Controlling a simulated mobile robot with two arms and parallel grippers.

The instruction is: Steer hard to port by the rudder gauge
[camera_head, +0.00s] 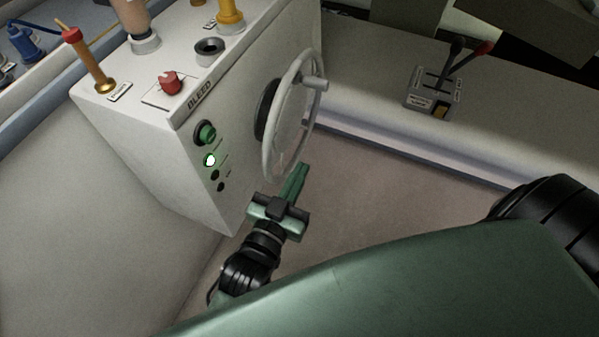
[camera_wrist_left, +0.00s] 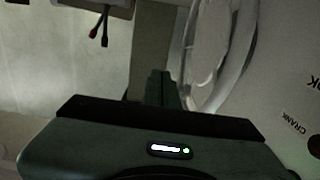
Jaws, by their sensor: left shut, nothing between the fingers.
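A grey steering wheel (camera_head: 290,115) with a knob on its rim (camera_head: 314,83) stands on the side face of a white console. My left gripper (camera_head: 298,172) is shut and empty, just below the lower rim of the wheel. In the left wrist view the closed fingers (camera_wrist_left: 162,88) point up beside the pale wheel rim (camera_wrist_left: 205,95); I cannot tell whether they touch it. I cannot make out a rudder gauge in either view. The right gripper is not in view.
A twin-lever control box (camera_head: 434,98) sits on the ledge at right. Floor below the wheel is clear.

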